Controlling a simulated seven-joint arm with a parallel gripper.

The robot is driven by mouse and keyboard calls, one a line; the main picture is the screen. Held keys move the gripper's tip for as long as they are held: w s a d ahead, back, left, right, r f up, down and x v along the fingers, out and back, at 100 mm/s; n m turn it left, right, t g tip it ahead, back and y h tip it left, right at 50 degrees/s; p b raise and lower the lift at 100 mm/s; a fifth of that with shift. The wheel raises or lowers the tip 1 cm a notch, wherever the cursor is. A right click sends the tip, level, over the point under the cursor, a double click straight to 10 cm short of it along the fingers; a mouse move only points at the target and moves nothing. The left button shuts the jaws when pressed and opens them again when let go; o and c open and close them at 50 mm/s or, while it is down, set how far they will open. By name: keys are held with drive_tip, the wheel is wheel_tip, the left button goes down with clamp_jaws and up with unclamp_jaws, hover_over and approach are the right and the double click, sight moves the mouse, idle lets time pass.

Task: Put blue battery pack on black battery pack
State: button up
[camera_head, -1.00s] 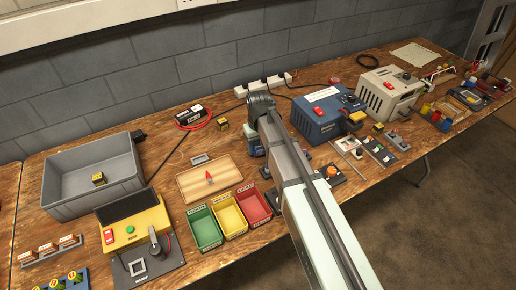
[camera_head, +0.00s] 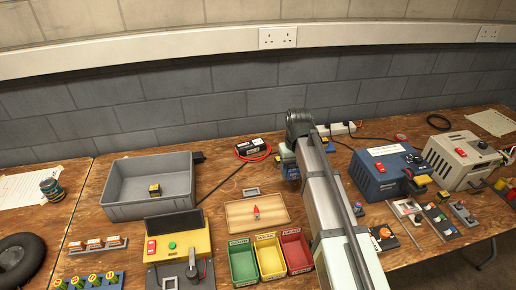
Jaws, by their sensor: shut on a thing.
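My gripper (camera_head: 288,163) points down over the back middle of the bench, mostly hidden by my own arm. It is shut on a bluish thing that looks like the blue battery pack; its outline is hard to make out. A black box with a pale label (camera_head: 254,148) lies just left of my gripper, with a red cable beside it; it may be the black battery pack. My gripper appears apart from this box. A small black and yellow block (camera_head: 154,190) sits inside the grey crate.
The grey crate (camera_head: 122,204) stands at left, the wooden board (camera_head: 240,216) in front of my gripper. Green, yellow and red bins (camera_head: 243,266) stand nearer. A blue charger box (camera_head: 385,182) stands right of my arm.

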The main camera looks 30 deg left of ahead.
drive_tip(key=w+a+r+n, duration=0.1)
drive_tip(key=w+a, duration=0.2)
drive_tip(key=a, duration=0.6)
drive_tip(key=w+a+r, duration=0.1)
drive_tip(key=w+a, duration=0.2)
drive_tip(key=a, duration=0.6)
drive_tip(key=m, duration=0.1)
hover_over(250, 144)
drive_tip(key=shift+f, duration=4.15)
drive_tip(key=shift+f, duration=0.15)
drive_tip(key=o, duration=1.2)
drive_tip(key=shift+d, duration=0.1)
wheel_tip(250, 144, up, 12)
drive_tip(key=shift+r, duration=0.15)
